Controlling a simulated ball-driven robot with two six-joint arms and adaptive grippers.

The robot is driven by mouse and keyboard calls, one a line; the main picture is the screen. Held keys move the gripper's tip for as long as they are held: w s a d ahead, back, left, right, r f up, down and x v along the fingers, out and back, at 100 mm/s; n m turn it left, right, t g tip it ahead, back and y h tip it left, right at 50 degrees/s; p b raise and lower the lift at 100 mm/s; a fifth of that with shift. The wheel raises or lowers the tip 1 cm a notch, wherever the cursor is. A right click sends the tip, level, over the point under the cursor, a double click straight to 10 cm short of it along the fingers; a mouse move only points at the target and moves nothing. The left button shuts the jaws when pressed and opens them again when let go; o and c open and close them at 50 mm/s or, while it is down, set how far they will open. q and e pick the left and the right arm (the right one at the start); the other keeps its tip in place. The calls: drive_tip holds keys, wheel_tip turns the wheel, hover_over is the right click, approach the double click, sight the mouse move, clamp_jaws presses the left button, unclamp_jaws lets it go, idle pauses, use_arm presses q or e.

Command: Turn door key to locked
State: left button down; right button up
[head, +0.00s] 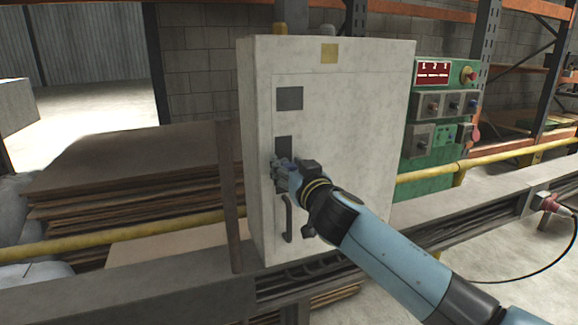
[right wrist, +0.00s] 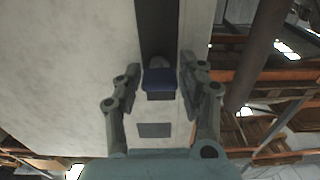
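The key has a blue head (right wrist: 159,82) and sits in a dark lock plate (right wrist: 155,35) on the door of a tall pale cabinet (head: 345,110). In the head view the key is mostly hidden by my right gripper (head: 280,172). In the right wrist view my right gripper (right wrist: 160,88) has its two fingers apart, one on each side of the blue key head. The fingers look open, with narrow gaps; I cannot tell whether a pad touches the key. The turn angle of the key is hard to read. My left gripper is not in view.
A dark door handle (head: 287,218) is just below my right gripper. A green control panel (head: 437,110) with switches is right of the cabinet. A yellow rail (head: 425,172) and a grey beam (head: 470,202) run past it. Stacked boards (head: 120,175) lie to the left.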

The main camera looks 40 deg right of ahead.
clamp_jaws()
drive_tip(key=shift+n, duration=1.4)
drive_tip(key=n, duration=0.3)
drive_tip(key=shift+a+n, duration=0.1)
drive_tip(key=shift+n, duration=0.2)
drive_tip(key=n, duration=0.5)
drive_tip(key=shift+n, duration=0.3)
drive_tip(key=n+p, duration=0.1)
drive_tip(key=n, duration=0.4)
drive_tip(key=shift+f+n, duration=0.15)
drive_tip(key=shift+n, duration=0.15)
